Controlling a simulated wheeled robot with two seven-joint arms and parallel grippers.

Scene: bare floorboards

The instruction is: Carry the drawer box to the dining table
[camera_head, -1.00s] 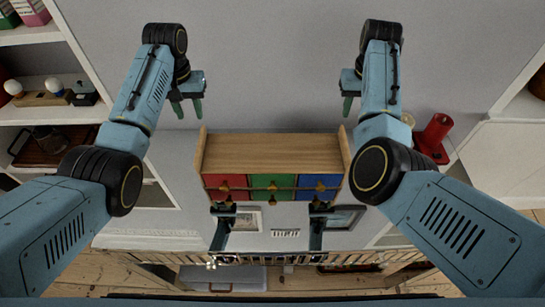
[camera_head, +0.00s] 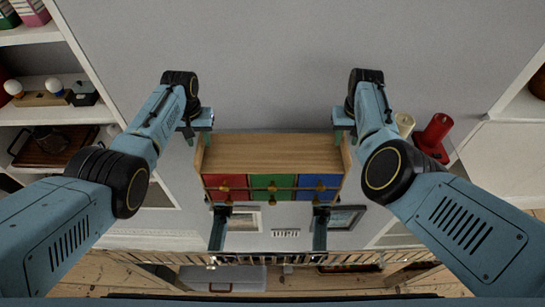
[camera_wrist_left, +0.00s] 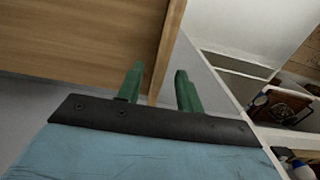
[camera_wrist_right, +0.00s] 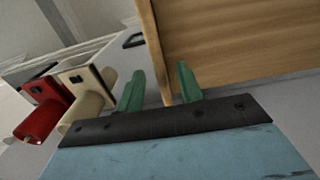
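The drawer box (camera_head: 270,153) is a wooden box with red, green and blue drawer fronts in its near face, standing on the grey surface. My left gripper (camera_head: 197,136) is above its left side panel. In the left wrist view, the open green fingers (camera_wrist_left: 158,88) sit on either side of the panel's end, with a gap showing. My right gripper (camera_head: 344,136) is at the right side panel. In the right wrist view, its open fingers (camera_wrist_right: 160,88) likewise straddle the panel edge. I cannot tell whether any finger touches. No dining table is identifiable.
A red cylindrical object (camera_head: 434,135) and a cream one (camera_head: 404,124) stand right of the box, close to my right arm. A white shelf (camera_head: 60,112) with small items is at the left. The grey surface behind the box is clear.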

